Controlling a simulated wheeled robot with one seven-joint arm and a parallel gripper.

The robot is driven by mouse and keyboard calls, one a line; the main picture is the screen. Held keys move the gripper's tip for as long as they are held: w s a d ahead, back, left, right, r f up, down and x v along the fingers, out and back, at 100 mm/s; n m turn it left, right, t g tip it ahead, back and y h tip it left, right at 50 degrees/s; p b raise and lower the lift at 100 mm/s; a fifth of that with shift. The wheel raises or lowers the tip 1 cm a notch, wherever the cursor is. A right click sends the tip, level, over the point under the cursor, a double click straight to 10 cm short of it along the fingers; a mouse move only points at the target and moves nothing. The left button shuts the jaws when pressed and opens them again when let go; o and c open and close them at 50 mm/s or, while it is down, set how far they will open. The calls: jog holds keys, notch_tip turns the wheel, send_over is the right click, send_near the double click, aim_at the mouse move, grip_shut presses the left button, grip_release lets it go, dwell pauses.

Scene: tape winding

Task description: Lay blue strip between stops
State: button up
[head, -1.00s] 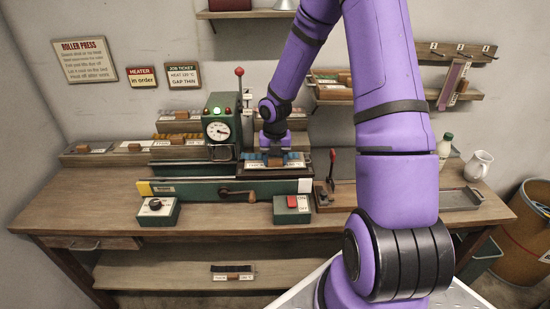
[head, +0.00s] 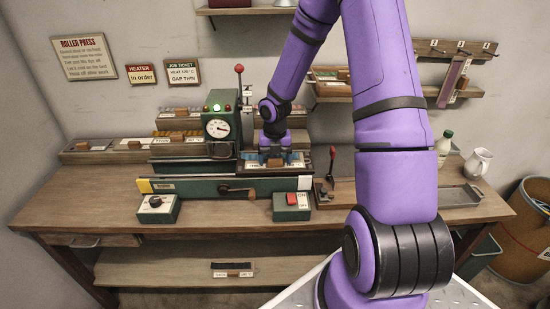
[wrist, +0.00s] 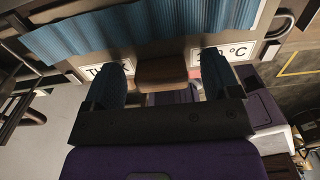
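The blue strip (wrist: 150,30) is a ribbed band across the top of the wrist view, along a dark carrier with white labels, one ending in "°C". In the head view the strip (head: 295,156) shows in small part on the bed of the green press, around my gripper. A brown block (wrist: 162,73) stands out from the carrier between the labels. My gripper (wrist: 164,75) has its two fingers apart on either side of this block, with gaps showing. In the head view my gripper (head: 273,152) points down over the carrier. The stops cannot be made out.
The press has a dial (head: 218,128), a lit green lamp and a red-knobbed lever (head: 239,70). A crank (head: 237,192) and two control boxes (head: 157,208) (head: 292,206) are in front. A second red lever (head: 332,155) stands close on the right.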

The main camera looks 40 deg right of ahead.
notch_tip(320, 180, up, 10)
jog(key=shift+f, duration=0.1)
jog(key=s+a+r+m+t+h, duration=0.1)
jog(key=s+a+r+m, duration=0.35)
jog(key=r+m, duration=0.35)
jog(key=s+a+r+m+t+h, duration=0.1)
jog(key=s+a+r+m, duration=0.2)
jog(key=s+r+m, duration=0.5)
jog(key=s+a+r+m+t+y, duration=0.1)
jog(key=s+a+r+m, duration=0.1)
jog(key=s+r+m, duration=0.2)
jog(key=s+a+r+m+t+y, duration=0.1)
jog(key=s+a+r+m+t, duration=0.1)
jog(key=s+r+m, duration=0.3)
jog(key=s+a+m, duration=0.1)
jog(key=s+m, duration=0.3)
jog(key=s, duration=0.1)
jog(key=shift+a, duration=0.3)
